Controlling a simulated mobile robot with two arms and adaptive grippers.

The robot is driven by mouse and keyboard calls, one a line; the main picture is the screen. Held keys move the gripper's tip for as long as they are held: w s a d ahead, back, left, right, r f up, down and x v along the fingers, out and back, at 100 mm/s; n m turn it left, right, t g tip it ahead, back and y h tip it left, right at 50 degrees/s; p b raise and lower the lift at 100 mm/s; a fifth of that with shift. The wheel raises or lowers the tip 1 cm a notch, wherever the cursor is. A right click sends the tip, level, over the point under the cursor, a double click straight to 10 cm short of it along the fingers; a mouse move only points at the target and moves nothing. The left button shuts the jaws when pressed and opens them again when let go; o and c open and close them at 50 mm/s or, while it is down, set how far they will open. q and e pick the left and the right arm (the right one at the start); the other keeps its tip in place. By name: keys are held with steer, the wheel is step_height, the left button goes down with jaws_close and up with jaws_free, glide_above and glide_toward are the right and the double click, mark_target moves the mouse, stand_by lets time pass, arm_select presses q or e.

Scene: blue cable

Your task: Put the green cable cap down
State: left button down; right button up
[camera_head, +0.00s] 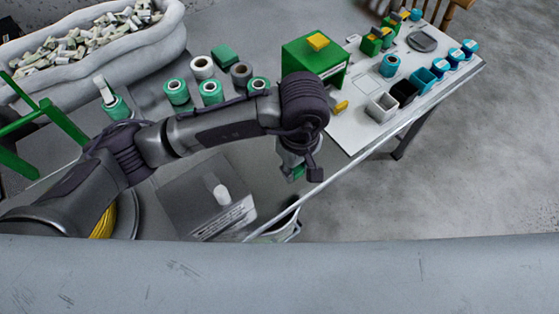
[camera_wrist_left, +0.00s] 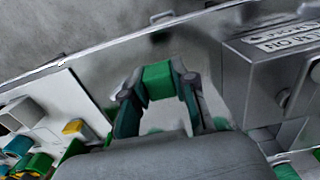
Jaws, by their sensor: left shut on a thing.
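My left gripper (camera_head: 300,174) hangs off the end of the arm that comes in from the left, over the front part of the table. It is shut on the green cable cap (camera_wrist_left: 158,82), which sits between the two fingertips in the left wrist view. In the head view only a small green part of the cap (camera_head: 297,171) shows, mostly hidden by the gripper. I cannot tell the exact gap between the cap and the table top. My right gripper is in neither view.
A grey metal box with a label (camera_head: 212,200) stands left of the gripper. A green box (camera_head: 315,58), green spools (camera_head: 211,92) and a white board (camera_head: 352,133) lie farther back. Grey table top around the gripper is bare.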

arm_select(q)
glide_above(279, 173)
step_height(279, 173, down, 3)
steer(key=shift+d+f, duration=0.1)
steer(key=shift+f, duration=0.3)
step_height(279, 173, down, 4)
steer(key=shift+r+p, duration=0.15)
steer(key=shift+p, duration=0.3)
steer(key=shift+f+b, duration=0.6)
steer(key=shift+b, duration=0.2)
steer(key=c, duration=0.9)
jaws_free()
